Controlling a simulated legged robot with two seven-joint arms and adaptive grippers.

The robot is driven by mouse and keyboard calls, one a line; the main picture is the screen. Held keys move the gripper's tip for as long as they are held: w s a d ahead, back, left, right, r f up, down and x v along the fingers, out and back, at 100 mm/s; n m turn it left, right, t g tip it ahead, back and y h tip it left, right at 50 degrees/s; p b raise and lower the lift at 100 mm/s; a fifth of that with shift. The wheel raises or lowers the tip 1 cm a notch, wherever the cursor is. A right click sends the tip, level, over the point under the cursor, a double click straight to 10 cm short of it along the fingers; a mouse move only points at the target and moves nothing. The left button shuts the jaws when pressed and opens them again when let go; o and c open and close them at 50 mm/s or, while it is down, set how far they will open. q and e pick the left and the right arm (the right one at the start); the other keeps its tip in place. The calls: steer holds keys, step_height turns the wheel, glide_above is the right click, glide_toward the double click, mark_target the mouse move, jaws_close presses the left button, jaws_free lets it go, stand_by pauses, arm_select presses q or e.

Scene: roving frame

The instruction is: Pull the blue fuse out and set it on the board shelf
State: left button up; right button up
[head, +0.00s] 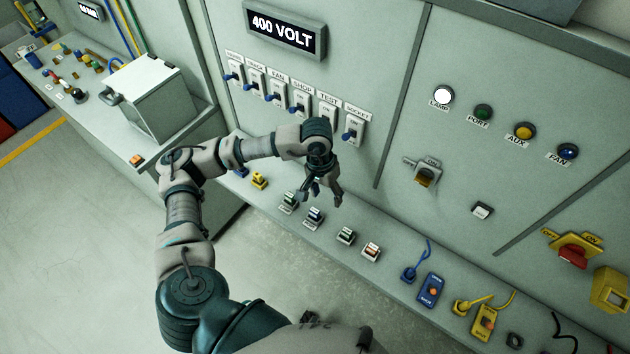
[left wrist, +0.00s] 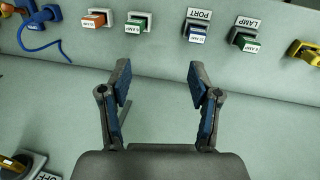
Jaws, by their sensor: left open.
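My right gripper does not show.
A blue corded plug (head: 409,273) lies farther right. Toggle switches (head: 300,103) line the panel behind my arm.

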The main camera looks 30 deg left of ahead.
arm_select(q)
steer(key=y, duration=0.2)
glide_above(314, 211)
steer(key=shift+m, duration=0.3)
step_height(314, 211, down, 16)
steer(key=shift+s+f+p, duration=0.1)
steer(key=shift+f+p, duration=0.1)
steer(key=shift+p, duration=0.8)
jaws_close()
steer(key=shift+r, duration=0.1)
steer(key=shift+r, duration=0.1)
steer(key=shift+r+p, duration=1.05)
steer(key=shift+r, duration=1.1)
